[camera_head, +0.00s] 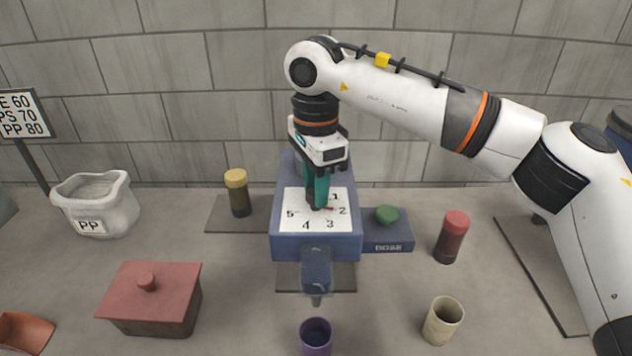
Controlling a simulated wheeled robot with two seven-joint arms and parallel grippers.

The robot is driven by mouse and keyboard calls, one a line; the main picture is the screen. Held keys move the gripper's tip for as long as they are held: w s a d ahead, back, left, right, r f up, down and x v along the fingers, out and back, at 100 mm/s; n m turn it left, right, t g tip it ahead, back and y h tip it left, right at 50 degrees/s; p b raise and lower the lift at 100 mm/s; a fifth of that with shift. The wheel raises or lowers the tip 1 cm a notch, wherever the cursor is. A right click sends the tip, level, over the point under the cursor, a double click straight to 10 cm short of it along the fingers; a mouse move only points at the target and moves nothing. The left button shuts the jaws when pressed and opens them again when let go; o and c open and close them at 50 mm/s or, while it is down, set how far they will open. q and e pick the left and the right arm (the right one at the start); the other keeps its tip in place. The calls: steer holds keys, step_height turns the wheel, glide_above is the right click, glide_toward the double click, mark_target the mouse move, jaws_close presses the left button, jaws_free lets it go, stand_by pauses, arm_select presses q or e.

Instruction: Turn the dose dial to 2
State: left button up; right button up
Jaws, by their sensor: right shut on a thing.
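The dose dial's white face (301,215) sits on top of a blue machine (316,247) in the middle of the table. The numbers 1, 2, 3, 4 and 5 show around it. My right gripper (319,207) points straight down over the middle of the face and is shut on the dial's knob, which its fingers mostly hide. A small red pointer tip (329,209) shows just right of the fingers, toward the 2. A green button (386,214) is on the blue block marked DOSE, right of the machine. My left gripper is not in view.
A dark spout (316,270) juts from the machine's front, with a purple cup (316,337) before it. A beige cup (442,321) and red-capped jar (452,237) stand right. A yellow-capped jar (237,193), PP bag (95,204) and red-lidded box (150,297) stand left.

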steer(key=shift+r+n, duration=0.1)
steer(key=shift+n, duration=0.3)
steer(key=o, duration=1)
step_height(320, 180, up, 12)
steer(key=shift+b, duration=0.4)
